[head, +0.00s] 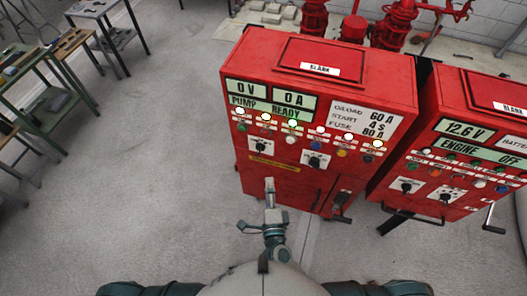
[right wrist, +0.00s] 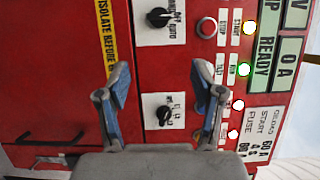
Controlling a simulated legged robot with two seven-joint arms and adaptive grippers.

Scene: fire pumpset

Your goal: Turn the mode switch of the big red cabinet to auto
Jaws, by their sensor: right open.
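The big red cabinet (head: 278,185) stands right of centre in the head view, with its control panel facing me. The mode switch (head: 260,147) is the left black knob on a white plate; it shows at the top of the right wrist view (right wrist: 158,17), its plate partly legible as "auto". A second black knob (head: 314,162) sits to its right, and lower in the right wrist view (right wrist: 164,115). My right gripper (head: 270,184) is below the mode switch in the head view. Its fingers (right wrist: 162,62) are spread and empty in front of the panel. My left gripper is out of view.
A second red cabinet (head: 460,130) stands close on the right, with handles sticking out in front. A yellow label (head: 273,163) lies under the mode switch. Small lamps and buttons line the panel above the knobs. Tables (head: 45,80) stand at the left; the floor between is clear.

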